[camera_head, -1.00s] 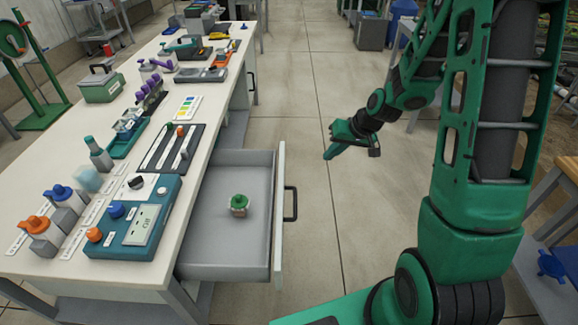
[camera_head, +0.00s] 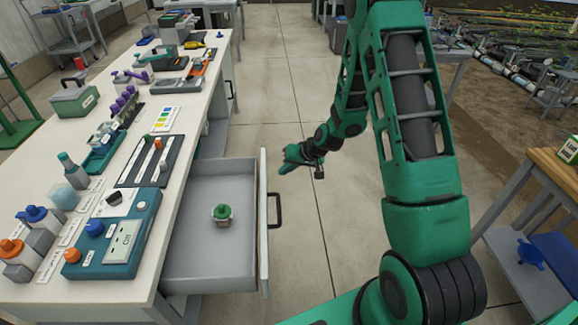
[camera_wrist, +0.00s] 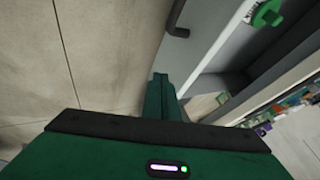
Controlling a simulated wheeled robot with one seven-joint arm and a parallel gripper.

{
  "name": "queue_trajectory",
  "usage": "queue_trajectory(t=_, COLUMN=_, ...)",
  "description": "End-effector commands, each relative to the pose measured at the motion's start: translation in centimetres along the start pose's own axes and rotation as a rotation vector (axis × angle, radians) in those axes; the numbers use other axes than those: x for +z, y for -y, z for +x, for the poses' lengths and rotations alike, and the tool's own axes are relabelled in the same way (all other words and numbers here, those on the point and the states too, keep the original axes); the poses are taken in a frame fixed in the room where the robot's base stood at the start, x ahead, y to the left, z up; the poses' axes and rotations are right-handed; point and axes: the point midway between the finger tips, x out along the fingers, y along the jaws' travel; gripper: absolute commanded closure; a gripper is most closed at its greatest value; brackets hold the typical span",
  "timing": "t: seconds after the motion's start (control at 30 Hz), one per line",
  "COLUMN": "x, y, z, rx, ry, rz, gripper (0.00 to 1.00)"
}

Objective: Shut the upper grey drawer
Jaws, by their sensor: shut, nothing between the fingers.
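The upper grey drawer (camera_head: 238,168) is pulled well out from the white-topped bench. A small jar with a green lid (camera_head: 222,214) stands inside it. The dark bar handle (camera_head: 274,210) is on the drawer's front panel (camera_head: 264,240). My gripper (camera_head: 284,169) is shut and empty, in the air near the far end of the front panel, on its outer side. In the wrist view, my closed fingers (camera_wrist: 160,78) point toward the drawer front, with the handle (camera_wrist: 176,20) beyond them and the green lid (camera_wrist: 268,12) at the upper right. Whether the fingers touch the panel cannot be told.
The bench top (camera_head: 185,165) holds a teal control box (camera_head: 112,235), bottles and small tools. The tiled floor (camera_head: 310,235) to the drawer's right is clear. A wooden-topped table (camera_head: 555,170) stands at the right.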

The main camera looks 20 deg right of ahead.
Motion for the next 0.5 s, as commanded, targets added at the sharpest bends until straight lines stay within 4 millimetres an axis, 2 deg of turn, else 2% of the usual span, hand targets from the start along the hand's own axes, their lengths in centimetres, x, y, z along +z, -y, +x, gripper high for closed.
queue_trajectory(t=0.03, x=0.1, y=0.0, z=0.9, rx=0.000, ry=0.002, rz=0.000, gripper=1.00)
queue_trajectory(t=0.1, x=0.1, y=1.3, z=1.4, rx=-0.003, ry=0.001, rz=-0.004, gripper=1.00)
queue_trajectory(t=0.3, x=0.0, y=3.1, z=2.3, rx=-0.002, ry=0.000, rz=-0.002, gripper=1.00)
queue_trajectory(t=0.5, x=0.0, y=3.6, z=2.6, rx=0.000, ry=0.000, rz=0.000, gripper=1.00)
